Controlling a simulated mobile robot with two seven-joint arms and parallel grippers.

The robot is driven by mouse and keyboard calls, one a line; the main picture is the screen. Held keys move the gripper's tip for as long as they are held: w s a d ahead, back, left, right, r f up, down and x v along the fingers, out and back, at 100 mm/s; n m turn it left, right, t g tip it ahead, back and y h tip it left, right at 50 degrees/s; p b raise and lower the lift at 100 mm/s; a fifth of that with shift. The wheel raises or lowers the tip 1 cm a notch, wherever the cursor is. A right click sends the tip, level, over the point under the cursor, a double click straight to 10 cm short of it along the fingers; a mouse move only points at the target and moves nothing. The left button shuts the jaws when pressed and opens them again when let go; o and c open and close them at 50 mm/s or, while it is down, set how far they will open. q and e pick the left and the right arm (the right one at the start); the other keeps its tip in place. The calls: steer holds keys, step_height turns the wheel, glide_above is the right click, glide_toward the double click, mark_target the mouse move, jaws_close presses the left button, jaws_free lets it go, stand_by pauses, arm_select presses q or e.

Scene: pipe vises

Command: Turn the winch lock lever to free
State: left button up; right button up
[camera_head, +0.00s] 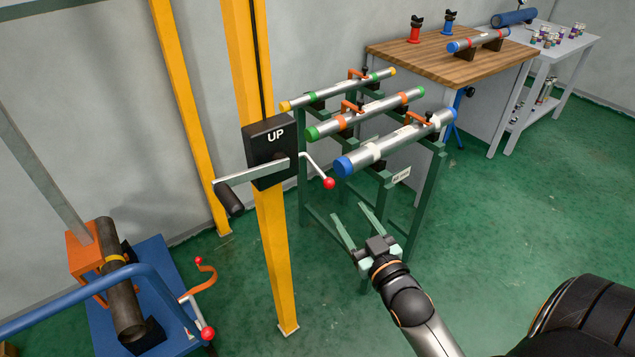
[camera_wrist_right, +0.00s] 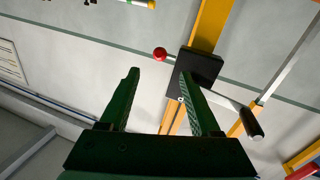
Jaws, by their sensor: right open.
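The winch is a black box (camera_head: 268,150) marked UP on a yellow post. Its lock lever (camera_head: 315,166) is a thin bent rod from the box's right side, sloping down to a red ball (camera_head: 329,183). A crank arm with a black grip (camera_head: 231,199) reaches left. My right gripper (camera_head: 347,209) is open and empty, below and right of the ball, apart from it. In the right wrist view, the red ball (camera_wrist_right: 160,54) shows beyond and between the open fingertips (camera_wrist_right: 160,73), and one finger partly covers the winch box (camera_wrist_right: 200,68). My left gripper is not in view.
A green rack (camera_head: 430,195) holding several clamped pipes stands behind and right of the winch. A blue cart (camera_head: 165,262) with a dark pipe (camera_head: 119,285) is at lower left. A wooden bench (camera_head: 425,57) is at the back. Green floor right of the rack is clear.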

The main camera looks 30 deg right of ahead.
mark_target(332, 188)
steer(key=w, duration=0.3)
steer(key=w+d, duration=0.1)
steer(key=w, duration=0.3)
steer(key=w+d, duration=0.1)
steer(key=w, duration=0.3)
steer(key=shift+w+p, duration=0.25)
steer(key=shift+p, duration=0.05)
steer(key=shift+c, duration=0.4)
jaws_close()
stand_by(0.6)
